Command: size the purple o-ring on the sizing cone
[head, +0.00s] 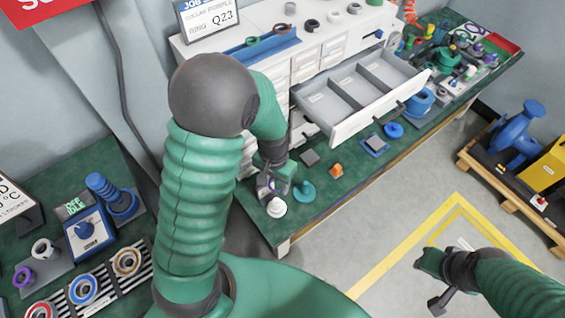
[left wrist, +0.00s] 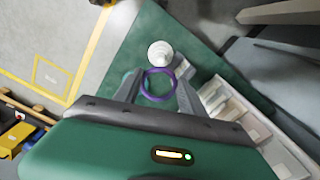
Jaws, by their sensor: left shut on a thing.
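The purple o-ring (left wrist: 158,84) is held between the fingertips of my left gripper (left wrist: 157,90) in the left wrist view, its opening facing the camera. A white stepped cone (left wrist: 160,52), which looks like the sizing cone, stands just beyond the ring, apart from it in the picture. In the head view the cone (head: 276,208) is at the front edge of the green bench, with my left gripper (head: 271,187) just above and behind it. The ring is hard to make out there. My right gripper (head: 434,282) is over the floor at lower right; its fingers are unclear.
A teal round piece (head: 304,191) stands right beside the cone. An open drawer (head: 360,95) juts over the bench behind. Small blocks and a blue round part (head: 393,130) lie further right. Another purple ring (head: 22,277) is on the left bench.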

